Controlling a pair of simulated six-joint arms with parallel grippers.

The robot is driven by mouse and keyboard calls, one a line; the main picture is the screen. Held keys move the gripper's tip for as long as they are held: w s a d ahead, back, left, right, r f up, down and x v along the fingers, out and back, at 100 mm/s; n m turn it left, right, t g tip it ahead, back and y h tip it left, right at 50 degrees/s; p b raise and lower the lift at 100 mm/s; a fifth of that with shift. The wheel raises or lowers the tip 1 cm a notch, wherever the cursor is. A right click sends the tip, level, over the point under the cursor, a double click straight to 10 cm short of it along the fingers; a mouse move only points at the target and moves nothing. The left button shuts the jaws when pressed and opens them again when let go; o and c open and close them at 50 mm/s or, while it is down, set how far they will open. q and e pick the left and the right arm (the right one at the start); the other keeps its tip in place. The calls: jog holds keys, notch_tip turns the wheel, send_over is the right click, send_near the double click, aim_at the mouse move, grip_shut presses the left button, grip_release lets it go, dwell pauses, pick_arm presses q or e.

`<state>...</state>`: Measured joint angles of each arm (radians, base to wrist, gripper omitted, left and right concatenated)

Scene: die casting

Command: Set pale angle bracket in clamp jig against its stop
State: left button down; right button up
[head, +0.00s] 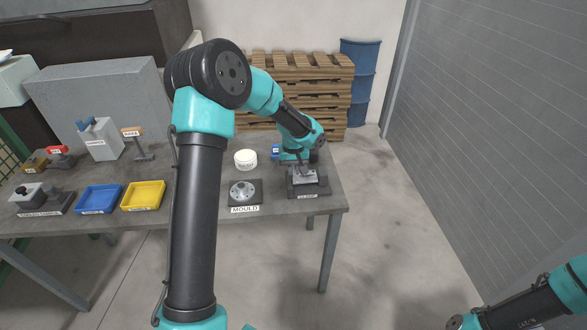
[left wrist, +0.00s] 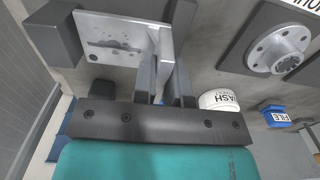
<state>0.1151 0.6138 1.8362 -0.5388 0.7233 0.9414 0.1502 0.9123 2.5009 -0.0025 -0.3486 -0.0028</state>
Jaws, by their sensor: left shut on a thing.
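The pale angle bracket (head: 305,177) is at the clamp jig (head: 310,191), at the right end of the table. In the left wrist view the bracket (left wrist: 115,38) shows a flat plate with holes and an upright flange. My left gripper (left wrist: 163,78) is shut on that flange. Dark blocks of the jig (left wrist: 52,32) stand at either side of the plate. I cannot tell whether the bracket touches the stop or is fully seated. In the head view my left gripper (head: 303,167) is small and partly hidden by its own wrist.
The mould (head: 243,191) and white wash pot (head: 245,159) stand left of the jig. A blue block (head: 276,150) is behind it. Blue (head: 99,199) and yellow (head: 143,195) trays are further left. The table's right edge is close to the jig.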

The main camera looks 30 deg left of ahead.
pick_arm(q)
jog(key=shift+f, duration=0.3)
jog(key=c, duration=1.2)
grip_release()
jog(key=shift+o, duration=0.2)
notch_tip(320, 180, up, 13)
jog(key=shift+f, duration=0.15)
